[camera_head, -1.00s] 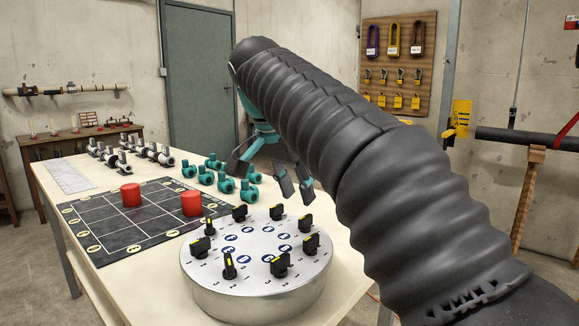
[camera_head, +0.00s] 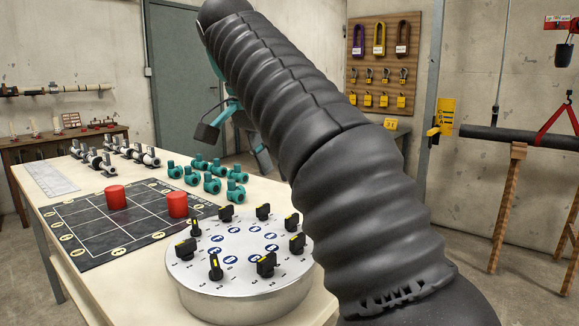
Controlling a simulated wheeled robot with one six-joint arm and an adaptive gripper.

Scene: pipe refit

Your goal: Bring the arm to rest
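My arm, in a black ribbed sleeve (camera_head: 300,110), reaches up from the lower right across the middle of the view. My gripper (camera_head: 236,143) shows beyond the sleeve, above the far part of the table. Its dark finger pads are spread apart, and I see nothing between them. The sleeve hides part of the gripper. The gripper is apart from the table and the things on it.
The table (camera_head: 110,285) carries a round metal dial plate (camera_head: 240,290) with several black knobs, a black grid mat (camera_head: 90,250) with two red cylinders (camera_head: 116,197), teal fittings (camera_head: 211,184) and pipe valves (camera_head: 100,165). A pipe on wooden stands (camera_head: 505,205) is at right.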

